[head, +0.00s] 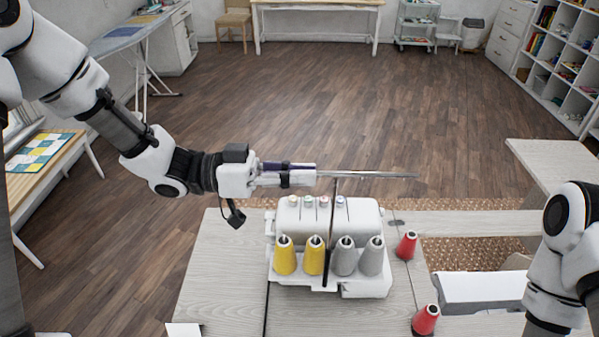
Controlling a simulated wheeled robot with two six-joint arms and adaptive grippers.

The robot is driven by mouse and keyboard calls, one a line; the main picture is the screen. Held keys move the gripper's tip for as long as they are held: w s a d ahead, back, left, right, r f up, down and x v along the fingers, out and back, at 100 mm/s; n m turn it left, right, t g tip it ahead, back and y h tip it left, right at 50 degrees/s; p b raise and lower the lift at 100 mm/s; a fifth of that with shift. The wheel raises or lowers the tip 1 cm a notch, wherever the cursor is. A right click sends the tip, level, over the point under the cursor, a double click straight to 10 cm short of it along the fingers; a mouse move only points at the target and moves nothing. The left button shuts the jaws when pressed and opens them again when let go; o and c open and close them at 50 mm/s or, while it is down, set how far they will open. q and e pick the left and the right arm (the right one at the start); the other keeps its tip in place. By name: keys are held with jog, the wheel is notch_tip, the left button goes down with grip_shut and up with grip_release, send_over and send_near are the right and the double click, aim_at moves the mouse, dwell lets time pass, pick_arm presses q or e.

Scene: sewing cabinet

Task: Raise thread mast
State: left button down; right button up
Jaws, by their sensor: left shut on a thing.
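The thread mast (380,175) shows as a thin grey crossbar on a dark upright post behind the sewing machine (360,208). The crossbar is roughly level and stands above the machine's top. My left gripper (300,175) reaches in from the left and is shut on the thread mast at the left part of its crossbar. The fingers hide that end of the bar. The lower post is partly hidden by the machine. My right arm shows at the right edge, but its gripper is out of view.
Two yellow cones (285,257) and two grey cones (371,258) stand in a row at the machine's front. Red cones stand on the table (215,270), one beside the machine (406,246) and one near the front edge (425,321). The table left of the machine is clear.

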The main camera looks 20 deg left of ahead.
pick_arm(q)
jog(key=c, duration=1.5)
grip_release()
jog(key=shift+r, duration=0.25)
jog(key=shift+o, duration=1.2)
jog(key=shift+s, duration=0.25)
jog(key=shift+a, duration=0.5)
jog(key=v, duration=1.1)
jog(key=shift+s+d, duration=0.1)
